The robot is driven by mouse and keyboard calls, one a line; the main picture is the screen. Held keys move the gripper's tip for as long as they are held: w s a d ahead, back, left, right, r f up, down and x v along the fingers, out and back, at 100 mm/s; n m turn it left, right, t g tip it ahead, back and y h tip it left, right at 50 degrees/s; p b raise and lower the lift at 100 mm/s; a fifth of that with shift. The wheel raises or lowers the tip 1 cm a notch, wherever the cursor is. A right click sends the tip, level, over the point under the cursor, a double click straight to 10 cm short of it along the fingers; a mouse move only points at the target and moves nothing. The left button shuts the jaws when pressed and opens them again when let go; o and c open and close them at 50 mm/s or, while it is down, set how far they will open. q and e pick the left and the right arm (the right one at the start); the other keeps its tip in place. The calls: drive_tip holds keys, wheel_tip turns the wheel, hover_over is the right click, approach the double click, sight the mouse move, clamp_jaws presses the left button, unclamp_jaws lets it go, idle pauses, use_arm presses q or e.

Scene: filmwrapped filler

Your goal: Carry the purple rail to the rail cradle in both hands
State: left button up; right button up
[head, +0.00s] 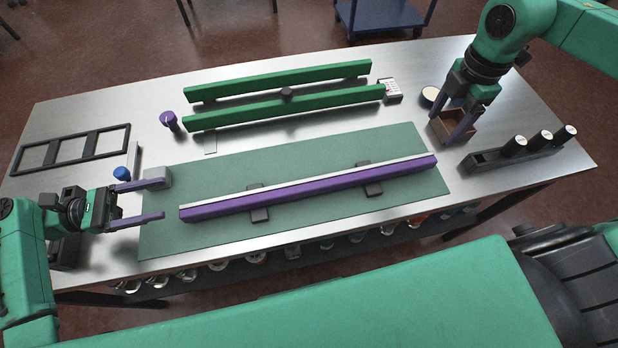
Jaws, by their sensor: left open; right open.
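The purple rail (310,193), with a pale strip along its upper edge, lies lengthwise on the green mat (400,215). It crosses two dark blocks (259,214) (373,188) that show in front of and behind it; they may be the rail cradle, but I cannot tell for sure. My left gripper (160,200) is open and empty, just beyond the rail's left end, its fingers pointing towards it. My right gripper (450,122) is open, above a brown open box behind the rail's right end, apart from the rail.
Two green rails (300,77) lie at the back. A black frame (68,150) lies at the left. A grey block (157,177) is close to my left gripper's far finger. The brown box (436,128) and a black rack with cylinders (490,160) stand at the right.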

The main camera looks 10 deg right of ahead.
use_arm(q)
approach(202, 207)
drive_tip(key=shift+w+d+r, duration=0.25)
drive_tip(key=shift+d+r, duration=0.9)
drive_tip(key=shift+r, duration=0.1)
use_arm(e)
hover_over(420, 159)
wheel_tip(420, 159, down, 5)
drive_tip(key=shift+w+a+r, duration=0.1)
drive_tip(key=shift+a+r, duration=0.05)
use_arm(q)
drive_tip(key=f, duration=0.3)
drive_tip(key=shift+s+d, duration=0.15)
drive_tip(key=shift+d, duration=0.05)
use_arm(e)
drive_tip(key=f, duration=0.3)
drive_tip(key=shift+s+d, duration=0.2)
drive_tip(key=shift+s, duration=0.05)
use_arm(q)
drive_tip(key=d, duration=0.7)
drive_tip(key=shift+d, duration=0.25)
use_arm(e)
wheel_tip(420, 159, down, 7)
drive_tip(key=shift+w, duration=0.15)
use_arm(q)
clamp_jaws()
use_arm(e)
clamp_jaws()
use_arm(q)
drive_tip(key=shift+a, duration=0.1)
